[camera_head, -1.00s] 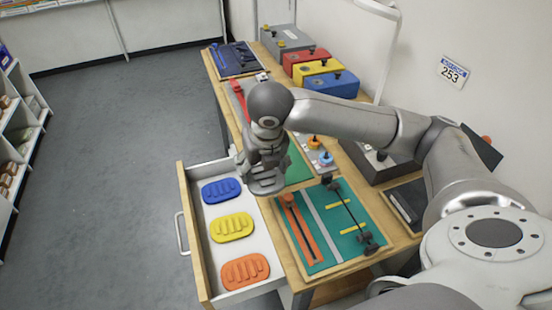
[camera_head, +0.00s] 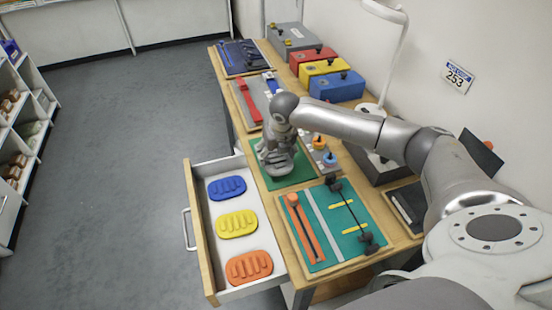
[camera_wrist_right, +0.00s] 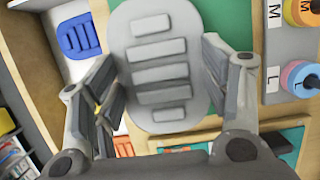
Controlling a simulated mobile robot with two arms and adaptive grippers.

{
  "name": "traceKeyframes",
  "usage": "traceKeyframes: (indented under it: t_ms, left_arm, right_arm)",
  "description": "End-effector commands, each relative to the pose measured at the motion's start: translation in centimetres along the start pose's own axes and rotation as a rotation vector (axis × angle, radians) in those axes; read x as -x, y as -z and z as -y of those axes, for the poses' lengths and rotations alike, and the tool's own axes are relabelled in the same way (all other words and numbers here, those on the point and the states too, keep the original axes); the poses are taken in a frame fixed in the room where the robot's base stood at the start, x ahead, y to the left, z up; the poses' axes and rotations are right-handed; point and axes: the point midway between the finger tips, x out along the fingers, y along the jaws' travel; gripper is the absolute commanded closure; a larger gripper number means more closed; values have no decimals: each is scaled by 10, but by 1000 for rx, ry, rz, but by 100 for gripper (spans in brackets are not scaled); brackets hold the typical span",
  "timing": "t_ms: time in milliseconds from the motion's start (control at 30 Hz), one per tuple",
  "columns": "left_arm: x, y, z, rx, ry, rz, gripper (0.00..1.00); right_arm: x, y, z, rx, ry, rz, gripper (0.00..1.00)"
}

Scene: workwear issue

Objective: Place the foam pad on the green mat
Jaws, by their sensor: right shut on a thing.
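The foam pad (camera_wrist_right: 150,52) is light grey and oblong with several raised ridges. In the wrist view it lies between the fingers of my right gripper (camera_wrist_right: 160,85), which is shut on it. In the head view my right gripper (camera_head: 279,160) is over the green mat (camera_head: 293,182) on the workbench, hiding the mat's middle. I cannot tell whether the pad touches the mat. My left gripper is not in view.
An open drawer (camera_head: 203,222) holds blue (camera_head: 227,188), yellow (camera_head: 237,224) and orange (camera_head: 249,267) pads. A teal board (camera_head: 345,218) with straps lies in front of the mat. Knobs (camera_head: 330,158) stand right of it. Red, yellow and blue boxes (camera_head: 338,86) stand behind.

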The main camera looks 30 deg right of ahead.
Motion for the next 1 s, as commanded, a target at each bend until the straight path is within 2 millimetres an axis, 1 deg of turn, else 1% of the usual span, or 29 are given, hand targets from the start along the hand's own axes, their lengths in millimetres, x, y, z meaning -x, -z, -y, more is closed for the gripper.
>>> traceKeyframes:
  t_ms: [33, 100, 233, 600, 633, 767, 800, 1000]
  left_arm:
    - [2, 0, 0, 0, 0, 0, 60]
    - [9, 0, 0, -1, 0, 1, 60]
    - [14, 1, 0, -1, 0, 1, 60]
    - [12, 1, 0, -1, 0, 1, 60]
    - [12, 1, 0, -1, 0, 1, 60]
    - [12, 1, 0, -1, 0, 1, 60]
    - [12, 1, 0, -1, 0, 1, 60]
    - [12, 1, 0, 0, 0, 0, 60]
  right_arm:
    - [-6, -1, 2, -2, 2, -2, 54]
    - [-15, 4, 1, 0, 1, -6, 54]
    - [-29, 8, 1, 0, 1, -3, 54]
    - [-35, 10, 1, 0, 1, -1, 54]
    - [-34, 9, 1, 0, 0, 0, 28]
    - [-34, 9, 1, 0, 0, 0, 12]
    - [-34, 9, 1, 0, 0, 0, 9]
    - [-34, 9, 1, 0, 1, 0, 9]
